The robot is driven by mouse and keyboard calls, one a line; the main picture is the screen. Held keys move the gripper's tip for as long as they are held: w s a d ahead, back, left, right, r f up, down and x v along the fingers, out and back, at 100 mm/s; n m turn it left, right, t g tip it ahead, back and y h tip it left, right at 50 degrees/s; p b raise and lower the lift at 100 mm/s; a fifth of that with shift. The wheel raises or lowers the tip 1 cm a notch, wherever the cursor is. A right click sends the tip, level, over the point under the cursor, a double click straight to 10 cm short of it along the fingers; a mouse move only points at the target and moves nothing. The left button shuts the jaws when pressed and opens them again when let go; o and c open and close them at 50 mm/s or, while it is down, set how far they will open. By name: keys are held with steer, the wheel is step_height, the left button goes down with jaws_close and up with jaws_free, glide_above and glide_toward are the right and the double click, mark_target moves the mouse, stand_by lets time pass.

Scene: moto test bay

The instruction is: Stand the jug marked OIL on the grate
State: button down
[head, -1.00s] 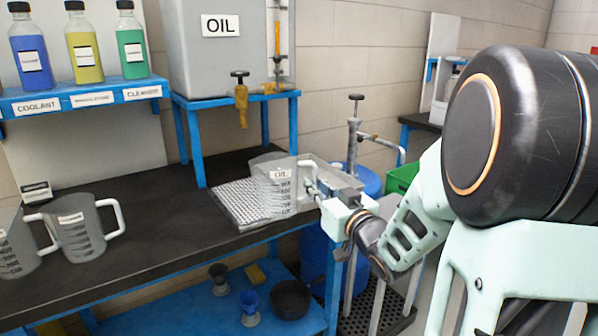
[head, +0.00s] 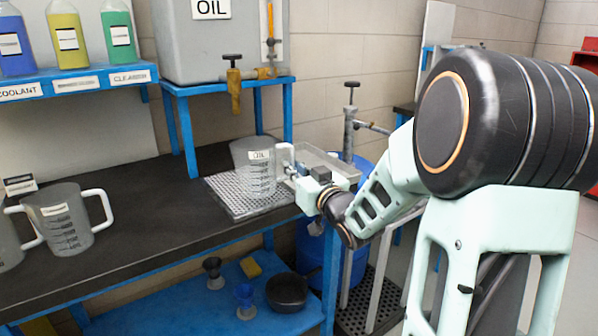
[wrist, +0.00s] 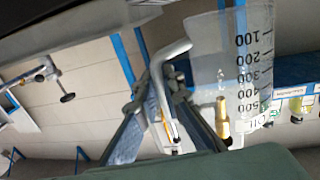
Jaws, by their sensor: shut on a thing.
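The clear jug marked OIL (head: 258,180) has black scale marks and a pale handle. It looks upright over the metal grate (head: 222,196), below and slightly right of the brass tap (head: 234,92). I cannot tell whether its base touches the grate. My gripper (head: 290,168) comes from the right and is shut on the jug's handle. In the wrist view my gripper (wrist: 166,118) has its fingers around the handle (wrist: 160,62), with the jug (wrist: 238,65) to the right.
The grey OIL tank (head: 205,45) stands on a blue stand (head: 185,135) behind the grate. A clear tray (head: 325,165) lies right of the jug. Another jug (head: 62,222) stands at the left on the black bench (head: 130,260). The bench between is clear.

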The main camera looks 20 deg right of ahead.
steer(key=shift+w+a+f+b, duration=0.25)
steer(key=shift+w+a+b, duration=0.3)
steer(key=shift+w, duration=1)
steer(key=shift+w+a+f+b, duration=0.25)
steer(key=shift+w+a+b, duration=0.3)
steer(key=shift+w, duration=1.05)
steer(key=shift+w+a+f+b, duration=0.25)
steer(key=shift+w+a+b, duration=0.25)
steer(key=shift+w, duration=1.05)
steer(key=shift+d+f+b, duration=0.1)
steer(key=shift+f+b, duration=0.4)
steer(key=shift+b, duration=0.2)
steer(key=c, duration=2)
jaws_free()
steer(key=shift+s, duration=0.15)
steer(key=s, duration=0.4)
steer(key=s+d, duration=0.1)
steer(key=s, duration=0.2)
steer(key=s+d, duration=0.1)
steer(key=s, duration=0.3)
steer(key=shift+s, duration=0.35)
